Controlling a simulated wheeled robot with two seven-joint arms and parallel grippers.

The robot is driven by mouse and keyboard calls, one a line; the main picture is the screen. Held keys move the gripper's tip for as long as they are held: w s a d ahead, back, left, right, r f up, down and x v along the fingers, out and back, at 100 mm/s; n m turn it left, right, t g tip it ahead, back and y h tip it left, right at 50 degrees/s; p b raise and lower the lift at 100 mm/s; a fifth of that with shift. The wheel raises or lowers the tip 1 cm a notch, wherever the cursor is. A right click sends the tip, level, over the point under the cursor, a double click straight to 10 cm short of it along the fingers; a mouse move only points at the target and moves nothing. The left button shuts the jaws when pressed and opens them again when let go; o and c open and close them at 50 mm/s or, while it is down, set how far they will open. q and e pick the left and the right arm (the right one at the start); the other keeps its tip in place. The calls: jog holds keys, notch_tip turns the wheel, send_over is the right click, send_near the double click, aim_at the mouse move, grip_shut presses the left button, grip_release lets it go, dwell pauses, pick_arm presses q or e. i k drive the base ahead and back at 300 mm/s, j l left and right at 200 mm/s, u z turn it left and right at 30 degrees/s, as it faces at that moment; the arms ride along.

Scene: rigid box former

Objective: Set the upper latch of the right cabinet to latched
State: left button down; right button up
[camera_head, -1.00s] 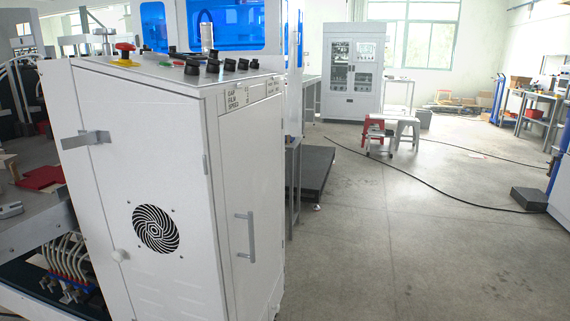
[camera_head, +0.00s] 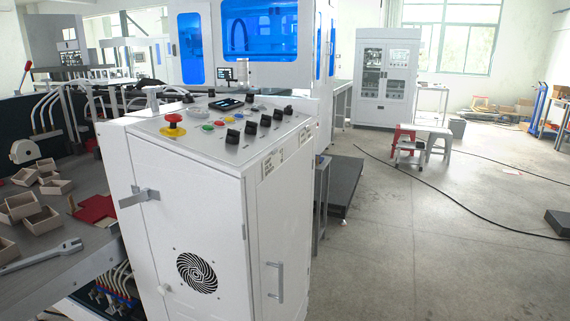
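A white cabinet (camera_head: 196,238) stands near the middle left with its front door shut. Its upper latch (camera_head: 139,197) is a grey metal lever near the top left of the door, sticking out roughly level across the door's left edge. A small white round knob (camera_head: 165,288) sits low on the same door edge. A round black fan grille (camera_head: 197,272) is in the door. A grey vertical handle (camera_head: 275,281) is on the cabinet's right side. Neither of my grippers shows in the head view.
A sloped panel with a red emergency button (camera_head: 174,123) and black knobs tops the cabinet. At left, a grey table (camera_head: 70,249) holds small boxes and a wrench (camera_head: 42,256). Stools (camera_head: 424,145) stand further back. Open floor (camera_head: 430,240) lies to the right, crossed by a black cable.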

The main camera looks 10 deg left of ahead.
aim_at(141, 197)
jog(key=i+j, duration=0.1)
jog(key=j, duration=1.4)
jog(key=i+j, duration=0.1)
jog(key=j, duration=1.4)
jog(key=i+j+z, duration=0.1)
jog(key=j, duration=1.35)
jog(key=j+z, duration=0.2)
jog(key=z, duration=0.25)
jog(key=j+z, duration=0.2)
jog(key=z, duration=0.3)
jog(key=k+j+z, duration=0.1)
jog(key=z, duration=0.35)
jog(key=j, duration=0.1)
